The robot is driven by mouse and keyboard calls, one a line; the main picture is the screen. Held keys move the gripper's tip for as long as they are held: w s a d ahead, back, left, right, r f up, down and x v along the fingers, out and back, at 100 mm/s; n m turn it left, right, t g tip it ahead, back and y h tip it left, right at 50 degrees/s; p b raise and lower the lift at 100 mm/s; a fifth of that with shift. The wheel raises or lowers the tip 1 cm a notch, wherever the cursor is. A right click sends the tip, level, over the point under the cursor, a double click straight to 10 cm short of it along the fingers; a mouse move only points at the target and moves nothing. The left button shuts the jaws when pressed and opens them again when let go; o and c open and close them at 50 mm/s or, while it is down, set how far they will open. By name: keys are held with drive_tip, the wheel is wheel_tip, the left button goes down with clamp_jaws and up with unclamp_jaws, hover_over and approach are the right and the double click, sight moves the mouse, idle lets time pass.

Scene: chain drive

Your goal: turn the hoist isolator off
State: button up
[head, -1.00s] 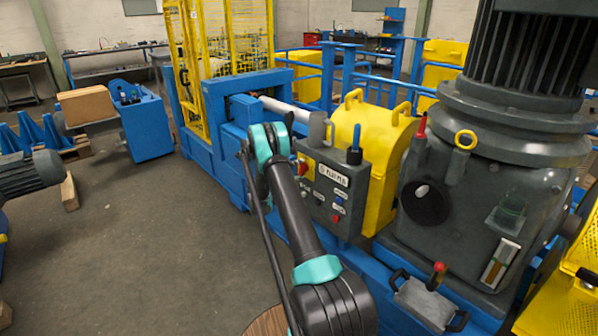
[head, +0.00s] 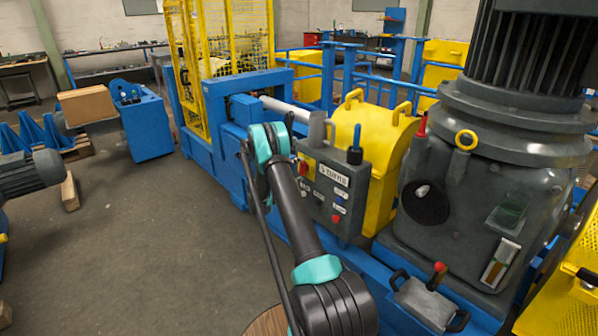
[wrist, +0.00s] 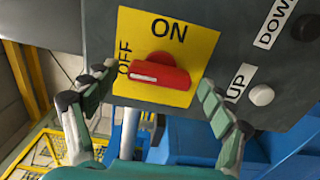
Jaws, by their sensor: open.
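The hoist isolator is a red rotary knob (wrist: 160,74) on a yellow plate (wrist: 182,37) marked ON at the top and OFF at the left. Its bar lies crosswise in the wrist view, with the white-marked end to the left, near the word OFF. My gripper (wrist: 154,80) is open, with one finger on each side of the knob. The fingers look apart from the knob, though depth is hard to judge. In the head view my arm partly hides the isolator, on the left side of the grey control box (head: 347,205), and my fingers cannot be made out.
White UP (wrist: 261,95) and dark DOWN (wrist: 305,27) buttons sit right of the isolator, close to the right finger. A blue-topped lever (head: 354,155) stands above the box. A yellow guard (head: 377,130) is behind it. Open floor (head: 140,240) lies to the left.

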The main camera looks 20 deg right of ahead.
drive_tip(key=v, duration=1.2)
drive_tip(key=s+r+m+g+y, duration=0.1)
drive_tip(key=s+r+y, duration=0.35)
drive_tip(key=s, duration=0.45)
drive_tip(key=s+r+m+g+y, duration=0.1)
drive_tip(key=s+r+y, duration=0.4)
drive_tip(key=s, duration=0.4)
drive_tip(key=s+a+f+m+y, duration=0.1)
drive_tip(key=s+a+y, duration=0.2)
drive_tip(key=s, duration=1.1)
drive_tip(key=s+a+f+m+y, duration=0.1)
drive_tip(key=s+a+y, duration=0.3)
drive_tip(key=s+a, duration=0.5)
drive_tip(key=s, duration=0.6)
drive_tip(key=shift+s+a, duration=0.25)
drive_tip(key=shift+a, duration=0.1)
